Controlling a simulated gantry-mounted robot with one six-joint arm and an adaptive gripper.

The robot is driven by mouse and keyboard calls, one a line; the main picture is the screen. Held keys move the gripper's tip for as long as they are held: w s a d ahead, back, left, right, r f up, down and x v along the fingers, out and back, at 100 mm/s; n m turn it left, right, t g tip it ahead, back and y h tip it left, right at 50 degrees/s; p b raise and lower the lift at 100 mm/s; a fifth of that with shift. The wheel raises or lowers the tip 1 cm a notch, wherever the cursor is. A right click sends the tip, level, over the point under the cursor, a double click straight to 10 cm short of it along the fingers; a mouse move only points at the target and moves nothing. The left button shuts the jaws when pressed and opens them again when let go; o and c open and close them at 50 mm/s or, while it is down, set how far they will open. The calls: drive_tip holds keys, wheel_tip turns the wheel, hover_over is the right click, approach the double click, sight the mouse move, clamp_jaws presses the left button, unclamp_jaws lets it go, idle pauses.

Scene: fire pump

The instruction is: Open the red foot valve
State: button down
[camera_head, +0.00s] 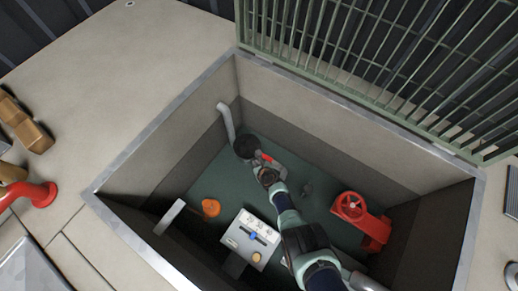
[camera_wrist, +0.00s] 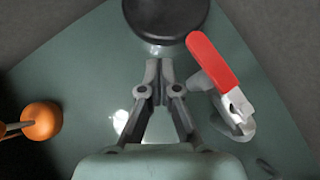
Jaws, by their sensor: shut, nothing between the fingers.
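A red lever handle (camera_wrist: 212,62) on a grey metal valve body (camera_wrist: 236,113) lies just right of my gripper (camera_wrist: 158,72) in the wrist view. The lever slants from upper left to lower right. My gripper is shut and empty, with its tips pointing toward a round black cap (camera_wrist: 165,14). A gap shows between the gripper and the lever. In the head view my gripper (camera_head: 262,165) is low in the pit, and the red lever (camera_head: 267,157) shows partly beside it.
A grey control box (camera_head: 250,239) with a blue knob and an orange round object (camera_head: 210,207) stand left of my arm. A grey pipe (camera_head: 226,121) runs down the pit's left wall. Pit walls enclose the space, and a green grate (camera_head: 370,60) stands behind.

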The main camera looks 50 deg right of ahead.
drive_tip(key=s+a+r+p, duration=0.1)
drive_tip(key=a+r+p, duration=0.6)
drive_tip(key=p, duration=0.3)
drive_tip(key=shift+s+a, duration=0.35)
drive_tip(key=shift+a, duration=0.25)
